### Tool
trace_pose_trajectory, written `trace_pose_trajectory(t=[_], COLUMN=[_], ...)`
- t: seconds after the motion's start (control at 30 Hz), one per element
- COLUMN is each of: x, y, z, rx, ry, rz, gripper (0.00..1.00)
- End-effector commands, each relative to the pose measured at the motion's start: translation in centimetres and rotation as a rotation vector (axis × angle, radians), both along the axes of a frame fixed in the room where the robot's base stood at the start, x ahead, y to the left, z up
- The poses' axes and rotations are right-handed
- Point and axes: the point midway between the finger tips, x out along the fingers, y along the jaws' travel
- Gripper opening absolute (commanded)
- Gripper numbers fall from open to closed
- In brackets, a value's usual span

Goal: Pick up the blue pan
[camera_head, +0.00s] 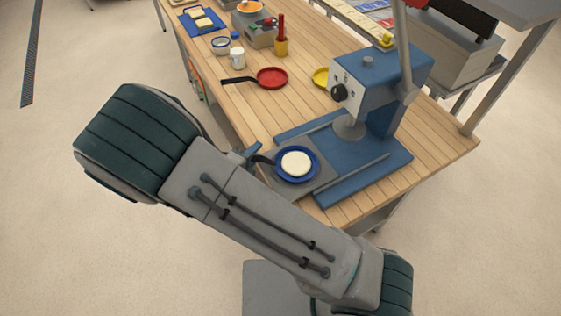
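The blue pan (315,176) sits on a dark grey plate at the front of a blue press-like machine. A round cream-coloured piece lies in the pan. Its dark handle (264,159) points left toward my arm. My gripper (250,154) shows only in part, behind my arm, close to the handle's end. I cannot tell whether its fingers touch the handle or how far apart they are, as my arm hides most of it.
The blue machine (377,90) rises just behind the pan, with a black knob and a grey lever. On the wooden table (240,100) stand a red pan (272,77), a partly hidden yellow pan (320,77) and a white jar (237,58). Bare tabletop lies left of the machine.

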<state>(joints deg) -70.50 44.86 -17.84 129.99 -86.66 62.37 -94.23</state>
Motion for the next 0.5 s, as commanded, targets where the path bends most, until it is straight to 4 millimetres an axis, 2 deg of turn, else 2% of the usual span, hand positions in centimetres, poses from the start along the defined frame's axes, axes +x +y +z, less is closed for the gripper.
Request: trace_pose_trajectory(t=[0.03,0.1,0.5], x=[-0.02,-0.02,-0.01], y=[0.01,0.01,0.01], z=[0.01,0.01,0.28], rx=[0.0,0.0,0.0], ry=[0.0,0.0,-0.001], rz=[0.0,0.0,0.0], gripper=[0.13,0.0,0.0])
